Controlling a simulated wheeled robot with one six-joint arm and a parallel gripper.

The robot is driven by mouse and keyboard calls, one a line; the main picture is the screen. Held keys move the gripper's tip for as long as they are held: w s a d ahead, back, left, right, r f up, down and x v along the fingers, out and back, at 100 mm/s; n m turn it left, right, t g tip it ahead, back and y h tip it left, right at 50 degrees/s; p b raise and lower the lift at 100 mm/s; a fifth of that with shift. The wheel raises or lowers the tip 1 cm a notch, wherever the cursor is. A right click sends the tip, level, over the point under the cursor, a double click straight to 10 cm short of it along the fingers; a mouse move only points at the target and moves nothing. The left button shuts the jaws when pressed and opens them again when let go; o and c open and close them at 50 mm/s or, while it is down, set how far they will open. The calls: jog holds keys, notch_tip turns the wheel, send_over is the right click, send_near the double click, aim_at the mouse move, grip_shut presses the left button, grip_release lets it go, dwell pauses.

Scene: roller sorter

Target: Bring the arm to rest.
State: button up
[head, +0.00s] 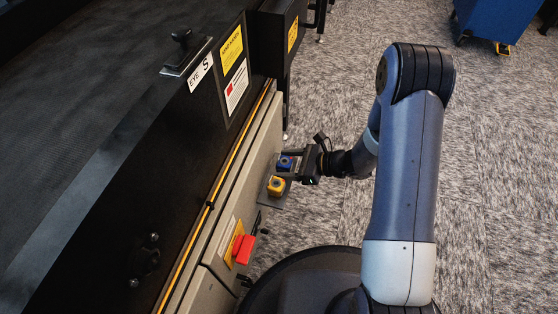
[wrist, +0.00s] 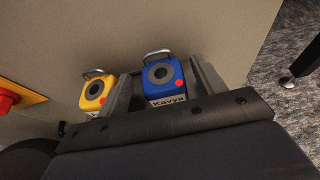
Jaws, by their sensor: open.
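My gripper (head: 289,163) is at the side panel of the sorter, with my arm reaching in from the right. In the wrist view my gripper (wrist: 165,82) is open, one finger on each side of a blue padlock (wrist: 163,75) with a "Kavya" label. The blue padlock also shows in the head view (head: 286,162), partly hidden by the gripper. I cannot tell whether the fingers touch it. A yellow padlock (wrist: 97,92) is just left of the left finger; it also shows in the head view (head: 276,185). Both shackles point up the panel.
The beige side panel (head: 233,192) runs along the sorter. A red switch handle (head: 243,249) on a yellow plate sticks out nearer to me. A black box (head: 276,38) stands at the far end. A blue bin (head: 497,16) is far right. Open carpet (head: 335,110) lies right of the sorter.

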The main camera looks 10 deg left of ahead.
jog(key=w+p+v, duration=0.1)
jog(key=p+v, duration=0.1)
jog(key=v, duration=0.6)
jog(key=shift+s+d, duration=0.25)
jog(key=shift+s, duration=0.1)
jog(key=b+x, duration=0.3)
jog(key=x, duration=0.7)
jog(key=shift+a+f+b, duration=0.1)
jog(key=shift+a+b, duration=0.2)
jog(key=shift+b, duration=0.1)
jog(key=shift+a, duration=0.3)
jog(key=shift+w+r, duration=0.1)
jog(key=shift+r, duration=0.25)
jog(key=shift+d, duration=0.1)
